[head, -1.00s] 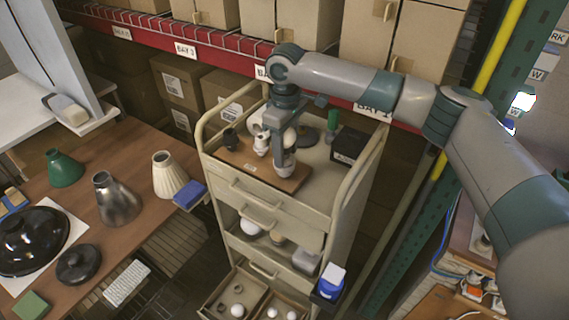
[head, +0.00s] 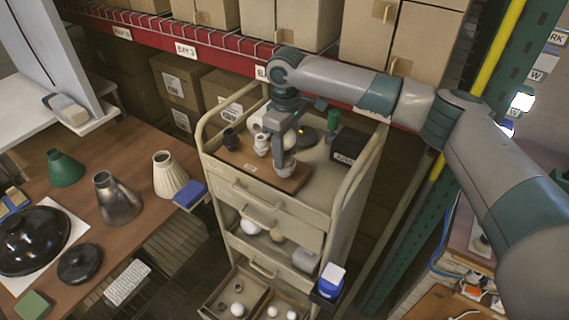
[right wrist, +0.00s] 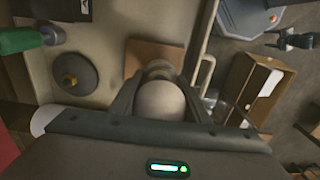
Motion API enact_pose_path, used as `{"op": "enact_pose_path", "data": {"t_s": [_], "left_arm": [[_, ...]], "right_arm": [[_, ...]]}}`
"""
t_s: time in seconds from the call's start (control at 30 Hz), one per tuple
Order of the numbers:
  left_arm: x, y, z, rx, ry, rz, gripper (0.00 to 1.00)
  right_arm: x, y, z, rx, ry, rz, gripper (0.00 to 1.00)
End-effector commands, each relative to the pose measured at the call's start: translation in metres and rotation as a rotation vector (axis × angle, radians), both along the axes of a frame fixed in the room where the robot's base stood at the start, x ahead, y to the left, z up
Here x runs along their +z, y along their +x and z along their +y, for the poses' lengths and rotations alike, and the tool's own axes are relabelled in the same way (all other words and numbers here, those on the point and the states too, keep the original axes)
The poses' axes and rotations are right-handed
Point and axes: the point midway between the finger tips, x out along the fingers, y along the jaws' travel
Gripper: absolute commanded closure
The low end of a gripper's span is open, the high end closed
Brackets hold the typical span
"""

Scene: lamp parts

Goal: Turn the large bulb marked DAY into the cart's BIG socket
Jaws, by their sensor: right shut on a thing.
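The bulb is upright above a pale socket (head: 288,168) at the board's right end. I cannot tell how far it is seated, and no DAY or BIG marking is readable. My left gripper is not in view.
The board (head: 240,160) also bears a dark socket (head: 230,138) and a white one (head: 261,144). A dark disc (head: 307,137), a green bottle (head: 333,119) and a black box (head: 348,146) stand behind or right. The cart's rails (head: 362,165) flank the top. Lampshades stand on the left table.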

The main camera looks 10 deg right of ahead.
Motion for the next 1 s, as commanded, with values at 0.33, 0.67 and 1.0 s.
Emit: {"op": "enact_pose_path", "data": {"t_s": [0.33, 0.67, 1.0], "left_arm": [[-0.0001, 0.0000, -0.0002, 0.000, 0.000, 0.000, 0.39], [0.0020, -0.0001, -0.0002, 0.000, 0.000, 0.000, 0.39], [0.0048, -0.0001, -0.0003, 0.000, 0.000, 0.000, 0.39]], "right_arm": [[-0.0006, -0.0002, 0.0001, 0.000, -0.001, 0.001, 0.74], [-0.0007, -0.0004, 0.0001, 0.000, 0.000, 0.001, 0.74], [-0.0014, -0.0006, 0.0001, 0.000, -0.001, 0.002, 0.74]]}}
